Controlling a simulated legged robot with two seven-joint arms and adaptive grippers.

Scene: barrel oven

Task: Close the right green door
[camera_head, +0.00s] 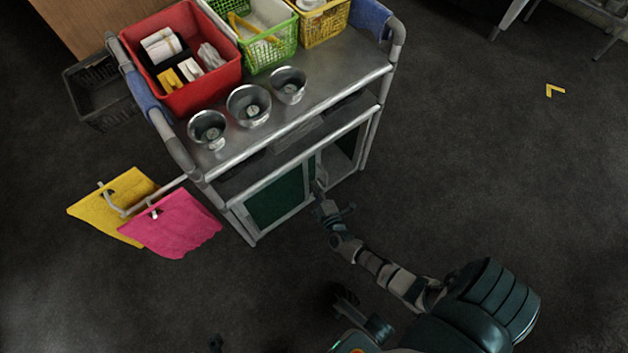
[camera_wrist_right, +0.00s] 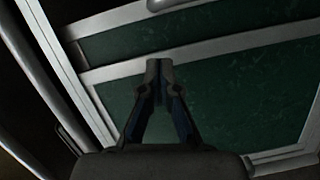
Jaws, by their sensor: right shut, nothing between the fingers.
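The metal cart (camera_head: 300,150) has green doors low on its front. The left green door (camera_head: 275,200) looks flush with the front. The right compartment (camera_head: 345,150) shows a dark gap, so its door seems at least partly open; how far I cannot tell. My right gripper (camera_head: 319,190) is at the cart front, near the upright between the two sides. In the right wrist view it is shut and empty (camera_wrist_right: 158,68), in front of a green panel with a pale frame (camera_wrist_right: 230,95). Contact is unclear. A small dark piece at the bottom edge may be my left gripper (camera_head: 216,343).
On the cart top stand three metal bowls (camera_head: 248,105), a red bin (camera_head: 185,60), a green basket (camera_head: 265,45) and a yellow basket (camera_head: 322,22). Yellow (camera_head: 105,205) and pink cloths (camera_head: 172,228) hang off the left side.

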